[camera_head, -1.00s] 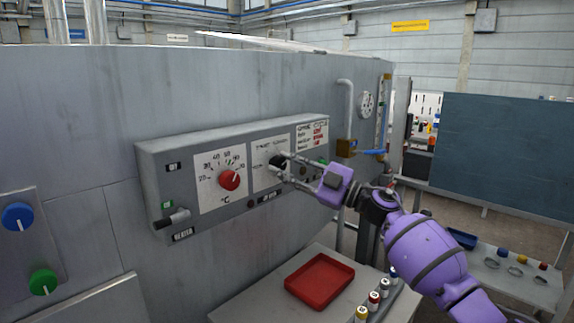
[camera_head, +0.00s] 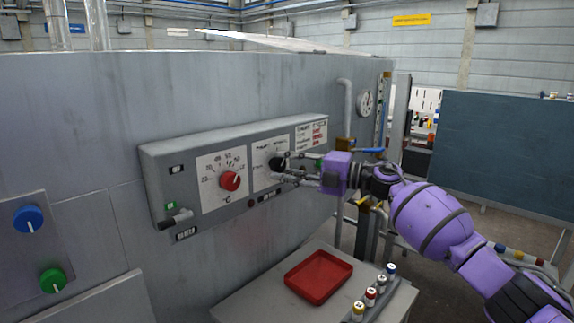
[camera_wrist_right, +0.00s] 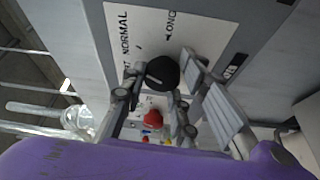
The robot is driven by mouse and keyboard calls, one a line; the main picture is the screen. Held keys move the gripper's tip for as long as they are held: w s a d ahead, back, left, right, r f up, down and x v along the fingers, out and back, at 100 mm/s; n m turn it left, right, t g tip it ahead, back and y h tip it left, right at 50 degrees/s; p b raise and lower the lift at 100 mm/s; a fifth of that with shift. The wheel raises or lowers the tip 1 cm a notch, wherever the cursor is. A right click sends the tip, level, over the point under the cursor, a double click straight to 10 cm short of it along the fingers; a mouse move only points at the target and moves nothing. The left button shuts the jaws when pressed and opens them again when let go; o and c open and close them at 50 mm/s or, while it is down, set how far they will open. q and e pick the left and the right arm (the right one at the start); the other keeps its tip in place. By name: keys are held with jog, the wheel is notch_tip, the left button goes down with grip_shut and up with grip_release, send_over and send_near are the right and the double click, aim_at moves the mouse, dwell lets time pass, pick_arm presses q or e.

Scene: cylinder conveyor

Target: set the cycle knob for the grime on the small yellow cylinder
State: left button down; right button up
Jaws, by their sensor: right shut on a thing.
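The black cycle knob (camera_head: 275,162) is on the grey control panel, right of the red temperature knob (camera_head: 230,181). My right gripper (camera_head: 284,167) has its fingers on either side of it. The wrist view shows the round black knob (camera_wrist_right: 162,73) between the fingers (camera_wrist_right: 160,82); a pale line marks its face, near the printed words NORMAL and LONG. A yellow cylinder (camera_head: 358,311) with a pale top stands at the near end of a rack; another yellow one (camera_head: 518,256) is at the far right. I cannot tell which is the small one. Its grime is unreadable. My left gripper is not in view.
A printed chart (camera_head: 311,135) is on the panel's right end, and a heater lever (camera_head: 176,219) is at its lower left. A red tray (camera_head: 319,277) lies on the table below. A pipe (camera_head: 346,112) rises behind my right gripper.

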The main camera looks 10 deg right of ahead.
jog(key=shift+d+r, duration=0.1)
jog(key=shift+r, duration=0.65)
jog(key=o, duration=1)
jog(key=shift+f, duration=0.2)
jog(key=shift+f, duration=0.25)
jog(key=shift+s+d+f, duration=0.1)
jog(key=shift+s+d, duration=0.15)
jog(key=shift+d, duration=0.1)
jog(key=v, duration=1.1)
